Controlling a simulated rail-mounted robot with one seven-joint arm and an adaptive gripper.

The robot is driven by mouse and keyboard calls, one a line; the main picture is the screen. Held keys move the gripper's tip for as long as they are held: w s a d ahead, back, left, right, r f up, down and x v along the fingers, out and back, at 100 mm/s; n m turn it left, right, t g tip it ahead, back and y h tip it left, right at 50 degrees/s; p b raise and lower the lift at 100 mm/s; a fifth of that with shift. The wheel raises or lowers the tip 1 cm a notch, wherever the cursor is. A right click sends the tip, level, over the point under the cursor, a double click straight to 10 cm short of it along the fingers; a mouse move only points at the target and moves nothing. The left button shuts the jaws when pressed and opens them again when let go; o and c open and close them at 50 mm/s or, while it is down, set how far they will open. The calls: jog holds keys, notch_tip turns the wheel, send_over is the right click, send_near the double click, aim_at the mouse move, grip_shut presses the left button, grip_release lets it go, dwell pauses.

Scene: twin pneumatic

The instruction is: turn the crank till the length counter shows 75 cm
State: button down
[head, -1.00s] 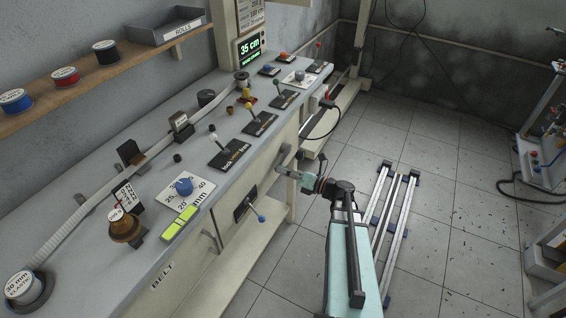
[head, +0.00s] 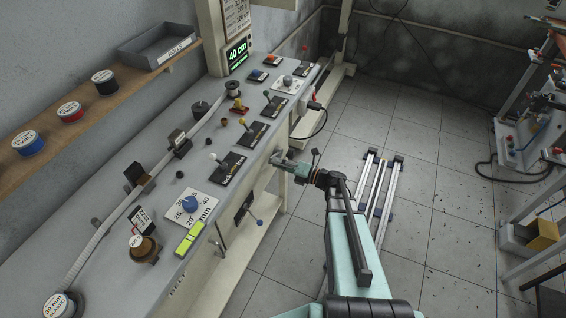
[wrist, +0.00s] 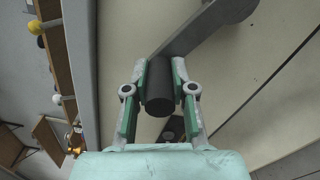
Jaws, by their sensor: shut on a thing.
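The length counter (head: 237,55) on the post at the back of the bench reads 40 cm in green digits. The crank (wrist: 208,28) is a grey arm on the front panel of the bench, with a dark cylindrical handle (wrist: 160,88). My gripper (wrist: 160,100) is shut on that handle, one finger on each side of it. In the head view my gripper (head: 300,172) is at the bench's front edge, and the crank there is small and partly hidden by it.
A shelf (head: 60,135) with rolls is on the left wall. Metal rails (head: 378,190) lie on the floor right of my arm.

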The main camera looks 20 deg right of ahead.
jog(key=shift+r, duration=0.3)
jog(key=c, duration=1)
grip_release()
jog(key=shift+o, duration=0.2)
jog(key=shift+d+f, duration=0.1)
jog(key=v, duration=1.2)
jog(key=shift+w, duration=0.1)
